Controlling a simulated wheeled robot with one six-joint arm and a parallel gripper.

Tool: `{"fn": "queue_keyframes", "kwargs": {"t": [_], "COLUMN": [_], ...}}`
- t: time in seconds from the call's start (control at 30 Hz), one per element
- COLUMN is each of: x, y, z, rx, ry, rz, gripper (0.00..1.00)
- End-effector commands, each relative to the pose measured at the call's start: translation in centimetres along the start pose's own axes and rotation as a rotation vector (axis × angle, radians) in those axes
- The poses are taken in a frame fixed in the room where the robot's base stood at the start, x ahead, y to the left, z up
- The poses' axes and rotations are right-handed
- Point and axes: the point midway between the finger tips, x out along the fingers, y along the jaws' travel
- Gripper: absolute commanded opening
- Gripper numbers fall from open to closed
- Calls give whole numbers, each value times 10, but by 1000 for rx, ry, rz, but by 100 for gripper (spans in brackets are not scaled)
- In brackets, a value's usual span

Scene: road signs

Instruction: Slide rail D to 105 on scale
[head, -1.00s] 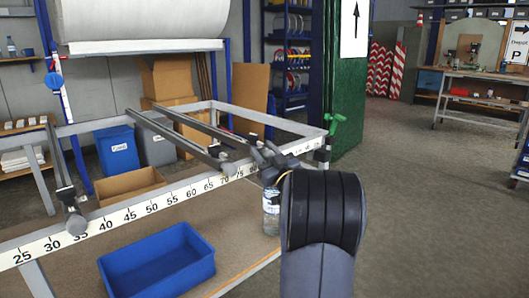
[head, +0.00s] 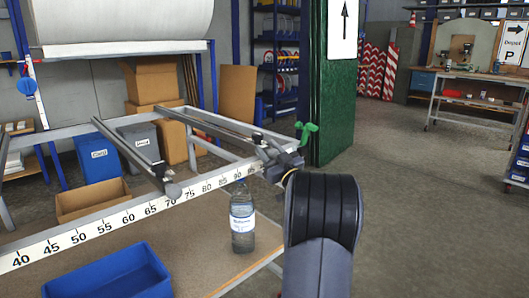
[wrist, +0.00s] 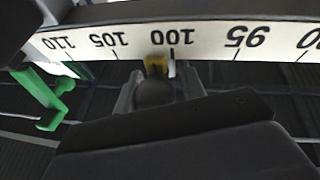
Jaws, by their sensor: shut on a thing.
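The white number scale (head: 108,224) runs along the front bar of the frame. The rightmost rail (head: 205,124), which appears to be rail D though no letter is readable, reaches the scale just past 95. My gripper (head: 272,168) is at this rail's front end. In the wrist view my gripper (wrist: 158,90) is shut on the rail's dark rounded knob (wrist: 154,92), a finger on each side. A yellow pointer (wrist: 156,64) sits just left of the 100 mark, toward 105, on the upside-down scale (wrist: 205,38). The fingertips are partly hidden in the head view.
A bottle (head: 243,222) and blue bin (head: 108,275) stand below the scale. Open floor lies right.

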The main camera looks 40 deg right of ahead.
Motion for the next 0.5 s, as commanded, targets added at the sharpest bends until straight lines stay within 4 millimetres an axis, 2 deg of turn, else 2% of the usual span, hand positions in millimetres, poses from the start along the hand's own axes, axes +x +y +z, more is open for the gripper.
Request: {"fn": "queue_keyframes", "kwargs": {"t": [0.03, 0.2, 0.5], "x": [1, 3, 4], "y": [9, 25, 32], "z": [0, 4, 7], "rx": [1, 0, 1], "ry": [-1, -1, -1], "rz": [9, 8, 7], "gripper": [0, 0, 0]}}
